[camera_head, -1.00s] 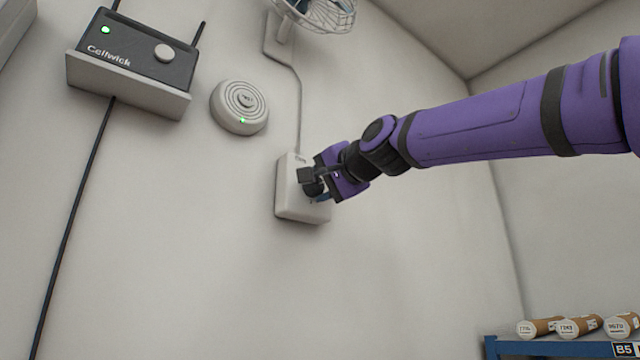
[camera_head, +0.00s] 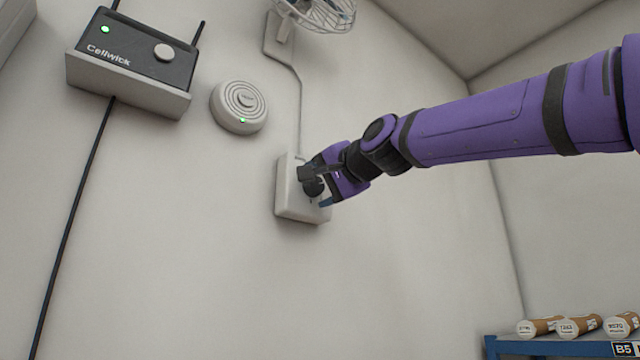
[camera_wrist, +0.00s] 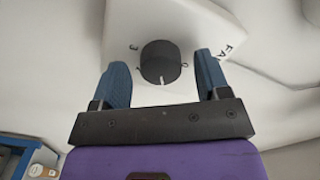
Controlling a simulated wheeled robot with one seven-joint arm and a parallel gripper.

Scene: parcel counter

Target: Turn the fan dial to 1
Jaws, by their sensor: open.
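The white fan control box (camera_head: 288,205) is fixed to the wall, with a round black dial (camera_head: 313,187) on its face. In the wrist view the dial (camera_wrist: 155,58) carries a white pointer line aimed toward the picture's bottom, slightly right. A "3" shows at the upper left of the dial and what looks like a "0" at its right; other marks are too small to read. My gripper (camera_wrist: 162,70) is open, its blue fingers on either side of the dial with gaps. It also shows at the box in the head view (camera_head: 317,188).
A wire runs up from the box to the caged fan (camera_head: 320,12). A round white wall unit (camera_head: 240,107) and a Cellwick box on a shelf (camera_head: 130,85) are to the left. A blue rack (camera_head: 510,347) with cardboard tubes (camera_head: 580,327) stands at lower right.

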